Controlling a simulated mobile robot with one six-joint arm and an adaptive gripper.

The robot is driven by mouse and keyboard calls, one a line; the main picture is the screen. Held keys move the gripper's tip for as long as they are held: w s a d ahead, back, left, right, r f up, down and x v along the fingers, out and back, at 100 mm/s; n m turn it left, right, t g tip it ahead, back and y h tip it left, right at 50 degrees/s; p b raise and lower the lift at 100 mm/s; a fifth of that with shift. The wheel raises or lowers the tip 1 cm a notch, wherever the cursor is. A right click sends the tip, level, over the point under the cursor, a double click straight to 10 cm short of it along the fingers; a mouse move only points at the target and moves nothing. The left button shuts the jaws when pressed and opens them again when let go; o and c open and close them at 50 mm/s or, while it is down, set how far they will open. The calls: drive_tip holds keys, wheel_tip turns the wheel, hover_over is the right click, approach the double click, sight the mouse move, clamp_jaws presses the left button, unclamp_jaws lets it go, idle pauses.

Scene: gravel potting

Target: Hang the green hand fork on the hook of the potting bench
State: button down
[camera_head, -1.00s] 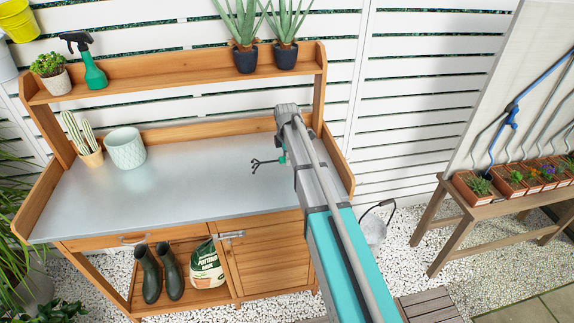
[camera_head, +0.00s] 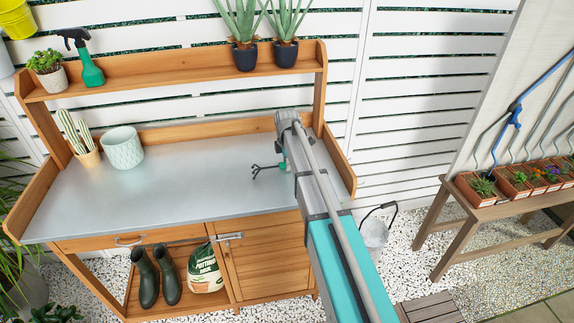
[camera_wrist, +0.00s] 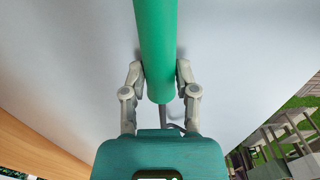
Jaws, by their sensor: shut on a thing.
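The green hand fork (camera_head: 265,169) shows in the head view with its grey tines pointing left, over the right part of the potting bench's metal top (camera_head: 190,185). My arm hides most of its handle there. In the wrist view its smooth green handle (camera_wrist: 155,40) runs up the picture between both fingers. My gripper (camera_wrist: 160,82) is shut on this handle near its lower end; in the head view my arm mostly hides it. I cannot pick out the bench's hook for certain. A small metal fitting (camera_head: 229,236) sits on the bench front above the cupboard door.
The shelf holds a spray bottle (camera_head: 90,70) and potted plants (camera_head: 243,58). A metal bucket (camera_head: 375,231) stands right of the bench. The middle of the top is clear.

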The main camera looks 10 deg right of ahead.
drive_tip(key=shift+f, duration=0.2)
drive_tip(key=shift+c, duration=1.9)
unclamp_jaws()
wheel_tip(320, 180, up, 14)
drive_tip(key=p, duration=1.3)
